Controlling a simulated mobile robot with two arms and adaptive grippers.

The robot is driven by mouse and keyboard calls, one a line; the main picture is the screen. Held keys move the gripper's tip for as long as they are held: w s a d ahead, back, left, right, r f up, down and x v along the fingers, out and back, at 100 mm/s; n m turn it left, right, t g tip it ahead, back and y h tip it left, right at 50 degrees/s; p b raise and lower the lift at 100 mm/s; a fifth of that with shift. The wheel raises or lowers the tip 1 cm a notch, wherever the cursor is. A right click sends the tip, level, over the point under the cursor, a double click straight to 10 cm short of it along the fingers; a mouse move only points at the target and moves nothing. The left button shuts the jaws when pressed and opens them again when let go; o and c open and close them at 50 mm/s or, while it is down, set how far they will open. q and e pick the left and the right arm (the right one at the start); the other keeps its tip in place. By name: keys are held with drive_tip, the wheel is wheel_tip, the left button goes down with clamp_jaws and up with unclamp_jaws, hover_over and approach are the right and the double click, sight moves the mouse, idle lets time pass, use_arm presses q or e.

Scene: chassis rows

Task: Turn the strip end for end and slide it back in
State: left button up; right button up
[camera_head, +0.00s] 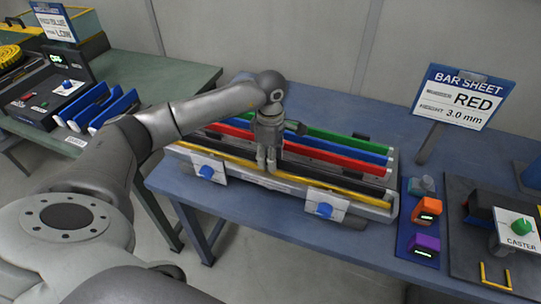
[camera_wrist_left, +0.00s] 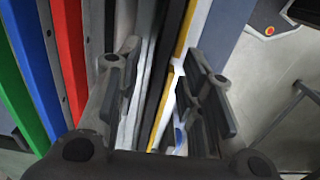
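A grey chassis (camera_head: 385,205) on the blue table holds parallel strips: a green strip (camera_head: 320,139), a blue strip (camera_head: 345,153), a red strip (camera_head: 340,160), and a black strip with a yellow strip (camera_head: 340,194) at the front. My left gripper (camera_head: 266,164) points down over the front rows. In the left wrist view its fingers (camera_wrist_left: 165,90) are apart, one on each side of the black and yellow strips (camera_wrist_left: 157,120). I cannot tell whether the fingers touch them. The red strip (camera_wrist_left: 70,55) lies outside the fingers. My right gripper is not in view.
Two white plates with blue knobs (camera_head: 207,171) (camera_head: 324,209) stand on the chassis front. A sign (camera_head: 462,97) reads BAR SHEET, RED, 3.0 mm. Orange and purple boxes (camera_head: 425,243) and a CASTER device (camera_head: 515,230) stand at right. A green table (camera_head: 150,75) is at left.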

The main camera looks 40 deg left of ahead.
use_arm(q)
wheel_tip(320, 180, up, 12)
idle(0.4)
idle(0.4)
